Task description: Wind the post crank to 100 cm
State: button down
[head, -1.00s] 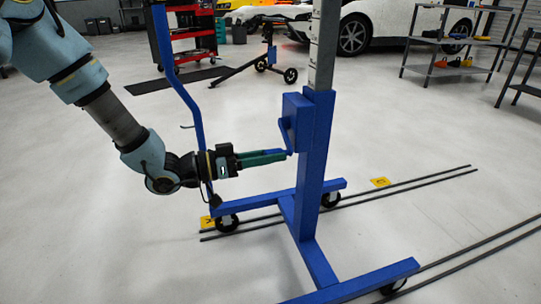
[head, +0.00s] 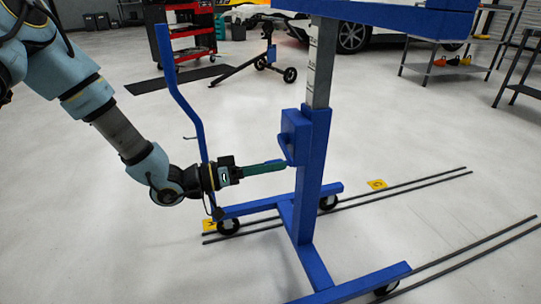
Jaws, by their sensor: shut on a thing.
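The blue post (head: 313,180) stands upright on a wheeled blue base (head: 312,262). A grey inner column with scale marks (head: 321,60) rises out of its top; I cannot read the numbers. A blue crank box (head: 294,134) is fixed to the post's left side, with the crank (head: 285,147) on its left face. My gripper (head: 284,164) reaches in from the left with green fingers and is shut on the crank handle at the box's lower left. The handle is mostly hidden by the fingers. A blue top piece (head: 390,14) shows at the upper edge.
A bent blue upright bar (head: 181,92) stands close behind my wrist. Two pairs of dark floor rails (head: 420,180) run beneath the wheels, with yellow floor markers (head: 377,184). A red tool cart (head: 193,40) and shelves (head: 455,50) stand at the back.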

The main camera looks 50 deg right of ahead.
notch_tip(320, 180, up, 4)
jog(key=n+p, duration=0.4)
jog(key=p, duration=0.3)
jog(key=shift+r+n, duration=0.1)
jog(key=shift+n, duration=0.3)
jog(key=r+n+p, duration=0.1)
jog(key=p, duration=0.1)
jog(key=r+n+p, duration=0.1)
jog(key=n+p, duration=0.1)
jog(key=shift+w+d+r+n, duration=0.1)
jog(key=shift+w+d+n, duration=0.1)
jog(key=shift+w+n, duration=0.1)
jog(key=shift+w+d+r+n+p, duration=0.5)
jog(key=shift+n+p, duration=0.45)
jog(key=shift+n, duration=0.45)
jog(key=shift+w+d+r+n+p, duration=0.35)
jog(key=shift+w+r+n+p, duration=0.4)
jog(key=shift+n, duration=0.65)
jog(key=shift+w+d+r+n+p, duration=0.3)
jog(key=shift+w+d+n+p, duration=0.15)
jog(key=shift+n+p, duration=0.8)
jog(key=shift+w+n, duration=0.1)
jog(key=shift+n, duration=0.15)
jog(key=c, duration=0.6)
grip_release()
jog(key=shift+o, duration=0.2)
jog(key=shift+a+f, duration=0.1)
